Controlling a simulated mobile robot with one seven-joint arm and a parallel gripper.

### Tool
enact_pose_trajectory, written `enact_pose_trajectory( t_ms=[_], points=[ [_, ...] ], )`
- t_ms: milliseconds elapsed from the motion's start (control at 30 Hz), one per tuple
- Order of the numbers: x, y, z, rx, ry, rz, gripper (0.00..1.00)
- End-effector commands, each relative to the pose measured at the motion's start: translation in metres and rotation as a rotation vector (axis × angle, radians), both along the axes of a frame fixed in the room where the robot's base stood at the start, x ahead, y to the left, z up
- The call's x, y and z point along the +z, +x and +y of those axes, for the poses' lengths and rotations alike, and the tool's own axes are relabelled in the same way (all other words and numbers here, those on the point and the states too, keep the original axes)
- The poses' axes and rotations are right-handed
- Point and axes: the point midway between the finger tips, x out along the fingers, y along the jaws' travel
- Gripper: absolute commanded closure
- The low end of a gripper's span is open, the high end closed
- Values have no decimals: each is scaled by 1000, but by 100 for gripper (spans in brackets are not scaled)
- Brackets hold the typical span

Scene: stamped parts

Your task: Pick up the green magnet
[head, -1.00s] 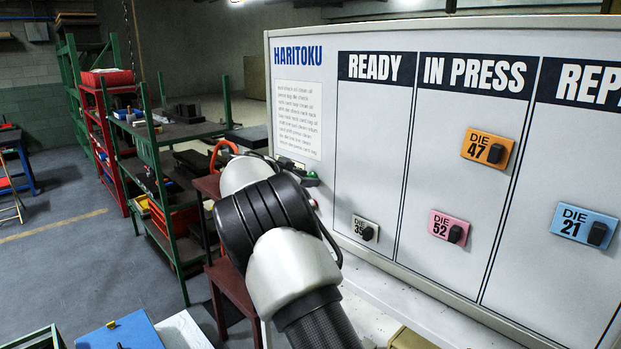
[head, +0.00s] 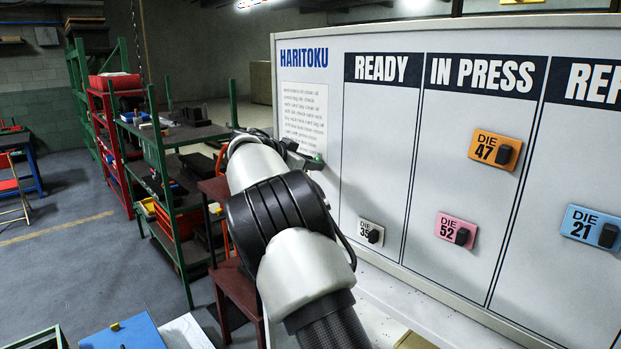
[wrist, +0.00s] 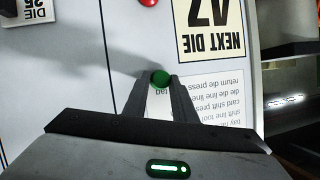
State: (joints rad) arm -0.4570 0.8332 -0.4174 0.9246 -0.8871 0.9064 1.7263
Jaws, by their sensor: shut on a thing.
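The green magnet (wrist: 160,78) is a small round piece between the fingertips in the wrist view. My gripper (wrist: 160,84) is shut on it, with one dark finger on each side. The magnet is in front of the white board (head: 398,150); I cannot tell whether it touches the surface. In the head view my gripper (head: 304,158) is small and partly hidden by my arm, close to the printed sheet (head: 303,115) on the board's left part.
In the wrist view a NEXT DIE 47 card (wrist: 210,28), a red magnet (wrist: 148,2) and a DIE 35 tag (wrist: 25,11) are close by. Other die tags, such as the orange one (head: 495,149), hang further right. A green shelf (head: 165,140) stands left.

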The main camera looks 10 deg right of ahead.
Motion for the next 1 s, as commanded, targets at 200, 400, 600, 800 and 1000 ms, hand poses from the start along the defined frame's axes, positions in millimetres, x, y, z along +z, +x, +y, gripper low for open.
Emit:
enact_pose_trajectory(
  t_ms=[200, 400, 600, 800, 1000],
  points=[
    [14, -14, 23, 4, -1, 1, 96],
    [14, -40, 63, 5, -1, 1, 96],
    [15, -69, 104, 4, 0, 1, 96],
    [16, -91, 137, 3, -1, 0, 96],
    [17, -104, 156, 1, 0, 0, 96]
  ],
)
